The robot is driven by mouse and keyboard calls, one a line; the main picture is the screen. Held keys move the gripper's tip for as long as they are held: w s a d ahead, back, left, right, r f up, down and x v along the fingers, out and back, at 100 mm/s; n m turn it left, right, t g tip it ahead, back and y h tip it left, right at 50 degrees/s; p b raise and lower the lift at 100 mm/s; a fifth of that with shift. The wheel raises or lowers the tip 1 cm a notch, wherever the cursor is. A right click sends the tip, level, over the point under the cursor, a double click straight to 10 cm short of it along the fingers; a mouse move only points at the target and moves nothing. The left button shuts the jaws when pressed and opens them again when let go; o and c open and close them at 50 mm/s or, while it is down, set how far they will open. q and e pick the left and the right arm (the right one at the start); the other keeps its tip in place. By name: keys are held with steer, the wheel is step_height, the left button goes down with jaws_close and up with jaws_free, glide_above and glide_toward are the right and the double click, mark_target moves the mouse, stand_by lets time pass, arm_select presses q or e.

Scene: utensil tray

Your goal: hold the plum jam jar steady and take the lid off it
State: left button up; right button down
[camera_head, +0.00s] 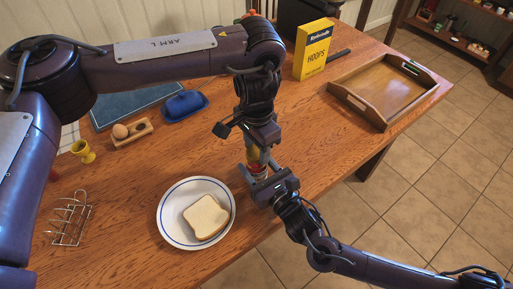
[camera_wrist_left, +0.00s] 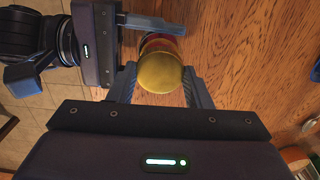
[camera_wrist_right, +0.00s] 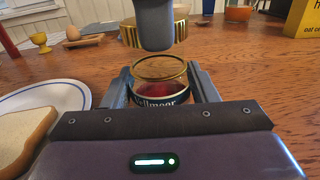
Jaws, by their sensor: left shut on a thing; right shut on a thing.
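The plum jam jar (camera_wrist_right: 160,97) stands on the wooden table with dark red jam and a dark label. My right gripper (camera_head: 258,176) is shut around it, one finger on each side. The gold ribbed lid (camera_wrist_right: 128,36) is above the jar, with a visible gap between it and the jar's gold-coloured rim (camera_wrist_right: 159,68). My left gripper (camera_head: 257,151) is shut on the lid from above; the lid's gold top (camera_wrist_left: 160,72) shows between its fingers in the left wrist view. A left finger hides the lid's middle in the right wrist view.
A plate (camera_head: 168,224) with bread (camera_head: 206,217) lies left of the jar. Behind are a blue butter dish (camera_head: 184,105), egg holder (camera_head: 131,132), yellow egg cup (camera_head: 83,151) and Hoops box (camera_head: 313,50). A toast rack (camera_head: 70,218) is far left, a wooden tray (camera_head: 384,92) right.

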mark_target(257, 151)
arm_select(q)
steer(key=shift+r, duration=0.25)
steer(key=shift+r, duration=2)
arm_select(e)
steer(key=shift+c, duration=2.3)
jaws_free()
